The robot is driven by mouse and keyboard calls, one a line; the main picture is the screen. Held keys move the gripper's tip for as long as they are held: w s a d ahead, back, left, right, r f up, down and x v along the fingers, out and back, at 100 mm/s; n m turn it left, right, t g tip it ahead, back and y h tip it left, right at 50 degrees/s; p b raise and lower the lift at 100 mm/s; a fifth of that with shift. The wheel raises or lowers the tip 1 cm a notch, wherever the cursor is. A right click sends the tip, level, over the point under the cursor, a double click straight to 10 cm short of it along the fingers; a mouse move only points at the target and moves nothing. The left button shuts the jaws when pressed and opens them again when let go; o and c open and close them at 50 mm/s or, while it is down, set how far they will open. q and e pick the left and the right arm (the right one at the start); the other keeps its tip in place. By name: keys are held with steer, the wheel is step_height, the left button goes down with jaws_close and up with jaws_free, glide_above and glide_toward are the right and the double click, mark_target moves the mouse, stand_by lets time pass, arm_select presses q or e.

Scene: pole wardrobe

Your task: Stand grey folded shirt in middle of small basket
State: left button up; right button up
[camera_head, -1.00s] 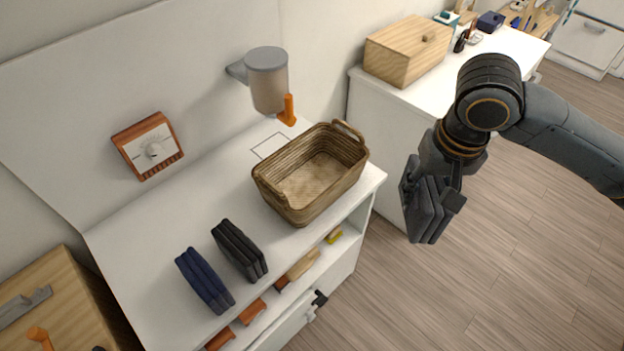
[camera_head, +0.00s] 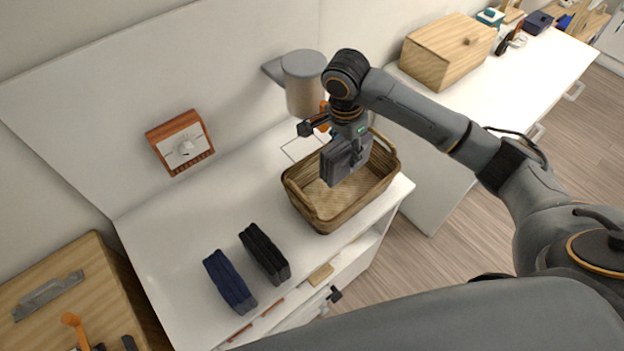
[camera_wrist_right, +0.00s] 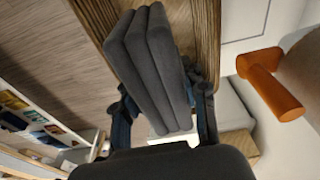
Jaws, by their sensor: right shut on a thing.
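The grey folded shirt (camera_head: 338,163) is held upright in my right gripper (camera_head: 349,145), above the middle of the small wicker basket (camera_head: 322,222). In the right wrist view the folded shirt (camera_wrist_right: 150,62) shows its stacked layers between the fingers of my right gripper (camera_wrist_right: 163,112), with the basket rim (camera_wrist_right: 207,40) behind it. How far the shirt's lower edge is above the basket floor is hard to tell. The basket stands empty on the white counter. My left gripper is not in view.
A black folded item (camera_head: 265,254) and a navy folded item (camera_head: 230,281) stand on the counter left of the basket. A grey dispenser with an orange spout (camera_head: 303,84) is on the wall close behind my right wrist. A wooden box (camera_head: 447,52) stands at the back right.

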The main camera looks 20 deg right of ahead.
step_height(320, 180, down, 6)
steer(key=shift+w+r+p, duration=0.1)
steer(key=shift+r+p, duration=0.15)
steer(key=shift+p, duration=0.05)
steer(key=shift+f, duration=2.4)
steer(key=o, duration=1.3)
steer(key=shift+f, duration=0.15)
steer(key=shift+c, duration=0.2)
steer(key=r, duration=0.4)
steer(key=a+r, duration=0.1)
steer(key=r, duration=0.7)
steer(key=shift+s+a+r, duration=0.15)
steer(key=shift+s+a, duration=0.05)
steer(key=shift+a, duration=0.05)
